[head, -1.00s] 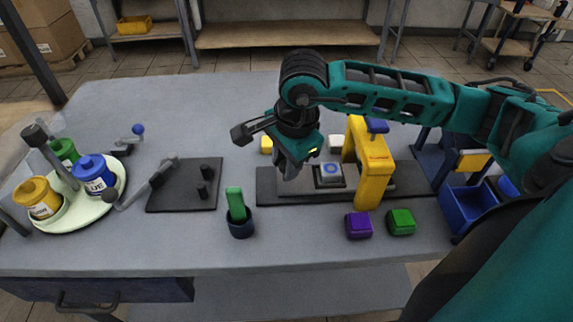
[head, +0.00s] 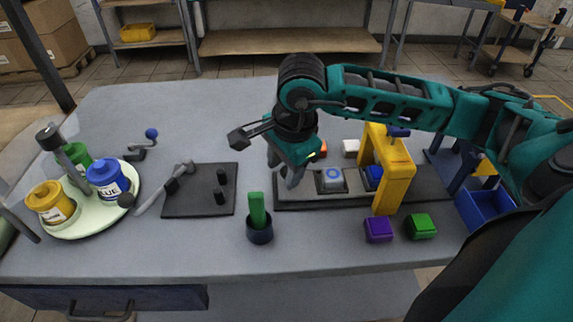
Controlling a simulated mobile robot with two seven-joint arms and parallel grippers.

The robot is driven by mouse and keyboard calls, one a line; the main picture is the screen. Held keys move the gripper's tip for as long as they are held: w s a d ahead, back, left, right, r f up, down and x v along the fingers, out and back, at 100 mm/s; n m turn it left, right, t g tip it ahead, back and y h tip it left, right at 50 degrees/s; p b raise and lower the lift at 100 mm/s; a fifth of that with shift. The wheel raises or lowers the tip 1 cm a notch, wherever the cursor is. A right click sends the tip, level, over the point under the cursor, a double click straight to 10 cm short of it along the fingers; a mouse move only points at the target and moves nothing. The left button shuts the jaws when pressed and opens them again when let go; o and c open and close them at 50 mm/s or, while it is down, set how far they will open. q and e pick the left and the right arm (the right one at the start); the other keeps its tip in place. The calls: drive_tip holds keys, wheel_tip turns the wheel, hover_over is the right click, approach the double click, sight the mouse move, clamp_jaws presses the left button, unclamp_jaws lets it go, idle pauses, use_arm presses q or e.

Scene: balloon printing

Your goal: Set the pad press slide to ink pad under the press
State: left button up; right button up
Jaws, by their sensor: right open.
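The pad press has a yellow frame (head: 397,178) on a dark base (head: 292,200), right of the table's middle. Its slide carries a grey plate with a pale square and blue ring (head: 333,177), which sits left of the frame. A blue ink pad (head: 374,177) sits beside that plate, beneath the press arch and partly behind the front post. My right gripper (head: 283,170) is open, pointing down at the left end of the press. I cannot tell whether its fingers touch the slide. My left gripper is not in view.
Purple (head: 378,229) and green (head: 421,227) blocks lie in front of the press. A dark cup with a green stick (head: 258,220) stands front left. A black plate with a lever (head: 200,195) and a tray of paint jars (head: 130,208) stand further left. A blue bin (head: 487,211) is right.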

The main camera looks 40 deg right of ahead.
drive_tip(key=shift+o, duration=0.6)
drive_tip(key=shift+d, duration=0.1)
drive_tip(key=shift+r, duration=0.1)
use_arm(q)
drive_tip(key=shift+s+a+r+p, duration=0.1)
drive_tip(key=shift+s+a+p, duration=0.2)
drive_tip(key=shift+p, duration=0.35)
use_arm(e)
wheel_tip(320, 180, up, 12)
drive_tip(key=s, duration=0.2)
drive_tip(key=shift+s+r, duration=0.25)
drive_tip(key=shift+s, duration=0.05)
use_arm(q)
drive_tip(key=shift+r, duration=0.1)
